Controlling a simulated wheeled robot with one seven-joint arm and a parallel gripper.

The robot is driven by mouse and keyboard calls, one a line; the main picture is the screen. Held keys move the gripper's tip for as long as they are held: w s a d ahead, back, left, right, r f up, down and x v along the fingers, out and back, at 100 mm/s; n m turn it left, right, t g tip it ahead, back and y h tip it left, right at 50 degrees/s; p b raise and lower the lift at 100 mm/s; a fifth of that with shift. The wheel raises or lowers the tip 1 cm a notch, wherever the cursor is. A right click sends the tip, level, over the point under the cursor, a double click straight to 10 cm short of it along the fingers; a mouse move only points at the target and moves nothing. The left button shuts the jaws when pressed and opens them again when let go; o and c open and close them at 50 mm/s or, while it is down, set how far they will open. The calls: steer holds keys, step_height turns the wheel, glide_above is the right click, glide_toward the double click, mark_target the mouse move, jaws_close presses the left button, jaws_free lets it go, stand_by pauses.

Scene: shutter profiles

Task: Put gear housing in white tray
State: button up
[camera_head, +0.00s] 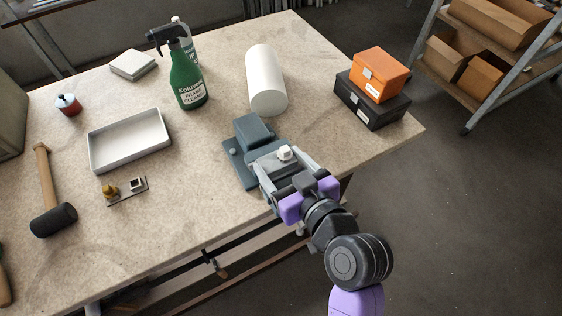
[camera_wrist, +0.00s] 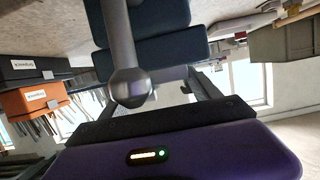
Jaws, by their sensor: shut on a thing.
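I cannot tell whether the housing touches the table. The white tray (camera_head: 91,153), shallow and rectangular, lies to the left on the table and looks empty. It is well apart from my gripper.
An orange box (camera_head: 378,72) sits on a black box (camera_head: 366,105) at the right. A mallet (camera_head: 52,215) and a small plate with fittings (camera_head: 128,193) lie near the tray.

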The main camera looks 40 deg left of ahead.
steer(key=shift+f, duration=0.15)
steer(key=o, duration=1.9)
steer(key=shift+c, duration=0.2)
